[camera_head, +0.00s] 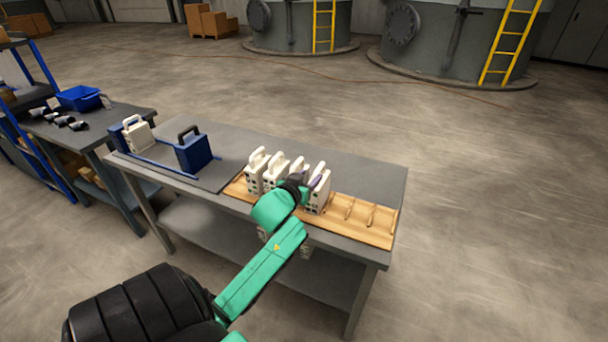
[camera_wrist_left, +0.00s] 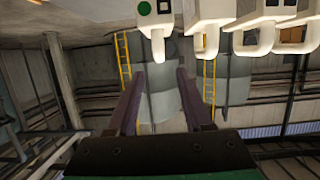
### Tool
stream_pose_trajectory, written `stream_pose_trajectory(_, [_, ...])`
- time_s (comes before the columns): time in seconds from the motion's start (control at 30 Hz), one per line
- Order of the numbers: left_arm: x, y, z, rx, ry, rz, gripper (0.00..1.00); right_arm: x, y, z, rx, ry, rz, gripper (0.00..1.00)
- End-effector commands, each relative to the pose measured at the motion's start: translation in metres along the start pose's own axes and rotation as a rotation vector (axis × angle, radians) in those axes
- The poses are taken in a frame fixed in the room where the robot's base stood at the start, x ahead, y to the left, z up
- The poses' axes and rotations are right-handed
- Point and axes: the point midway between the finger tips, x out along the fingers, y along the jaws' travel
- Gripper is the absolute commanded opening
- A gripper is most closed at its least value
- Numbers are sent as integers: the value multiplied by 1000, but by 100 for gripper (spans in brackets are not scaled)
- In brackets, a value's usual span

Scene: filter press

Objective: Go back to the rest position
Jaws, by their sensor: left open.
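Several white filter plates with loop handles (camera_head: 256,173) stand upright on a wooden rack (camera_head: 375,226) on the grey table. The rack's right-hand slots are empty. My left gripper (camera_head: 313,181) is open beside the rightmost plate (camera_head: 319,193), and its arm partly hides the plates. In the left wrist view, its two purple fingers (camera_wrist_left: 160,76) are apart with nothing between them. That view also shows a row of white plates (camera_wrist_left: 265,22), apart from the fingers. A blue press (camera_head: 194,153) with a white plate (camera_head: 136,135) between its ends stands at the table's left. My right gripper does not show.
A side table (camera_head: 62,132) at the left holds a blue bin (camera_head: 78,98) and several dark parts. A blue shelf stands beside it. The grey table's back right (camera_head: 365,178) is bare. Open floor lies behind, with large tanks (camera_head: 300,22) beyond.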

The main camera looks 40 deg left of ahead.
Motion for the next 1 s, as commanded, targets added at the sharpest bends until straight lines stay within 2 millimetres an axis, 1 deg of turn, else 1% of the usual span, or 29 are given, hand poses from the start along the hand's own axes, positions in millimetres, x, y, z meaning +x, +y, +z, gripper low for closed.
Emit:
stream_pose_trajectory(0.03, [-12,0,2,0,-1,1,51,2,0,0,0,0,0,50])
stream_pose_trajectory(0.1, [-25,0,3,0,-2,0,51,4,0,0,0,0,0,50])
stream_pose_trajectory(0.23, [-39,0,1,0,0,0,51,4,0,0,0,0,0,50])
stream_pose_trajectory(0.8, [-41,1,1,2,-6,0,51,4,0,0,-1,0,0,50])
stream_pose_trajectory(0.87, [-43,5,11,10,-40,4,51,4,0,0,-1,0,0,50])
stream_pose_trajectory(0.97, [-55,24,50,58,-187,23,51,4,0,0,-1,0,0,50])
stream_pose_trajectory(1.0, [-64,33,69,86,-265,39,51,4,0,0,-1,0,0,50])
